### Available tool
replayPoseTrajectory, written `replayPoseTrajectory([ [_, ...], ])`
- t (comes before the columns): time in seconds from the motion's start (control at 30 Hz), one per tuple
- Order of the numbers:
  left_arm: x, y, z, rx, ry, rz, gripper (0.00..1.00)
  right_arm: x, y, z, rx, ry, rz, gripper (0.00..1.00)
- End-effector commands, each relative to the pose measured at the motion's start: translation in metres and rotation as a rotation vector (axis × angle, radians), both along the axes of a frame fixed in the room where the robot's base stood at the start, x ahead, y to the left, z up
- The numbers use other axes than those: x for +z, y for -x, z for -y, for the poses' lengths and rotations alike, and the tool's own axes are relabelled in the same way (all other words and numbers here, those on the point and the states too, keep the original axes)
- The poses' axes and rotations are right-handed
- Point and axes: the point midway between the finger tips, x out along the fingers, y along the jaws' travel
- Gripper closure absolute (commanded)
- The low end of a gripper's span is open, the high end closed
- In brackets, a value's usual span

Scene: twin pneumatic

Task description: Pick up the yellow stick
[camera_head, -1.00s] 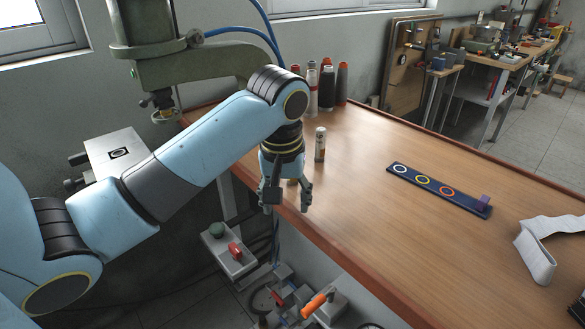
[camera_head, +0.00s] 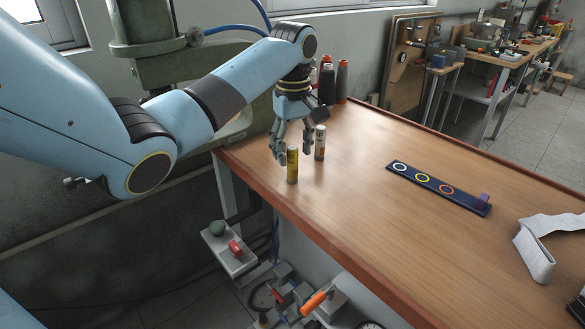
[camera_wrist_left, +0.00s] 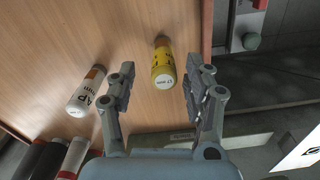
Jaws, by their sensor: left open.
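The yellow stick (camera_head: 292,164) stands upright on the wooden table close to its left front edge. My left gripper (camera_head: 294,146) is open and empty, just behind and above the yellow stick in the head view. In the left wrist view the yellow stick (camera_wrist_left: 163,66) shows between and beyond the two open fingers (camera_wrist_left: 160,88), apart from both. A white stick with an orange band (camera_head: 320,143) stands just right of the yellow one; it also shows left of the fingers in the left wrist view (camera_wrist_left: 87,91). My right gripper is not in view.
A dark blue board with coloured rings (camera_head: 438,188) lies on the table (camera_head: 370,235). Several dark and red bottles (camera_head: 341,80) stand at the back. A crumpled white strip (camera_head: 535,250) lies at the right. A grey machine (camera_head: 150,50) stands behind my left arm.

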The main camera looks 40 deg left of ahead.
Motion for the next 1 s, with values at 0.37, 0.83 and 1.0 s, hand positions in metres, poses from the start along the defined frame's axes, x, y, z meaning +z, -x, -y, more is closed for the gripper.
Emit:
replayPoseTrajectory([
  [0.37, -0.042, 0.005, 0.004, -0.001, 0.0, -0.001, 0.49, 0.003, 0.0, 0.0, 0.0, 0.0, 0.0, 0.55],
  [0.83, -0.041, 0.005, 0.004, -0.001, -0.001, 0.0, 0.89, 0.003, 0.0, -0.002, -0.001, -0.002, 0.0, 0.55],
  [1.0, -0.041, 0.005, 0.003, -0.001, -0.001, 0.0, 1.0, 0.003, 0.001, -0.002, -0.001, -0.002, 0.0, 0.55],
])
